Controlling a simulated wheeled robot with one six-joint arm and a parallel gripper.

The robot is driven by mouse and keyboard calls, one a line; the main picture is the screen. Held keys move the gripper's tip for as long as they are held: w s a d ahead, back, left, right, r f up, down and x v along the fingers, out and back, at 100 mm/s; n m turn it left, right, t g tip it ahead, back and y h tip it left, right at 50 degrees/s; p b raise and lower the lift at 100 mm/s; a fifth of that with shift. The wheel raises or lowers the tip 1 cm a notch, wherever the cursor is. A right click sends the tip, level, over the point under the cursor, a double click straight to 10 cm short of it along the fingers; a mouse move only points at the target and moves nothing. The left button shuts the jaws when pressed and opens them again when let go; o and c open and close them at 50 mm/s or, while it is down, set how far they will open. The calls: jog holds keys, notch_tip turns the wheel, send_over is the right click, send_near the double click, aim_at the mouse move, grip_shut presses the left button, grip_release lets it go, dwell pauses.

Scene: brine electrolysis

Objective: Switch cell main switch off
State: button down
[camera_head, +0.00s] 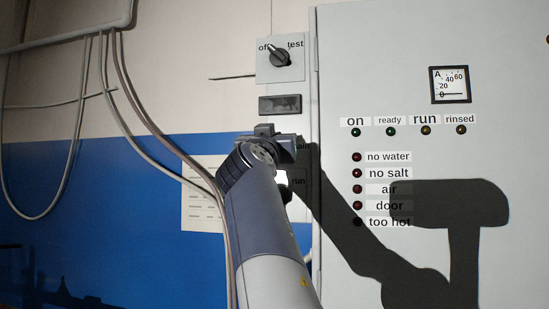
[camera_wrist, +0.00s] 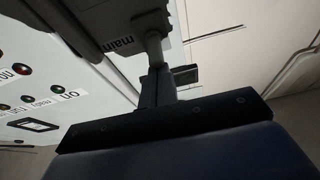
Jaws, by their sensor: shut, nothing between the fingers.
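The main switch box (camera_head: 299,205) is on the wall left of the cabinet, mostly hidden behind my arm in the head view. Its "run" label and part of a "main" label show there. My gripper (camera_head: 272,142) is shut and empty at the top of this box. In the wrist view my gripper (camera_wrist: 157,76) is right at the lever's end; I cannot tell whether they touch.
An off/test switch (camera_head: 280,58) and a dark plate (camera_head: 280,105) are on the wall above. The cabinet (camera_head: 400,60) at right has lamps and an ammeter (camera_head: 450,84) with its needle near zero. Cables (camera_head: 130,90) hang at left, and a paper sheet (camera_head: 202,195) is behind my arm.

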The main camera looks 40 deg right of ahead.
jog(key=f+b, duration=0.1)
jog(key=b, duration=0.1)
jog(key=shift+f+b, duration=0.1)
jog(key=shift+b, duration=0.2)
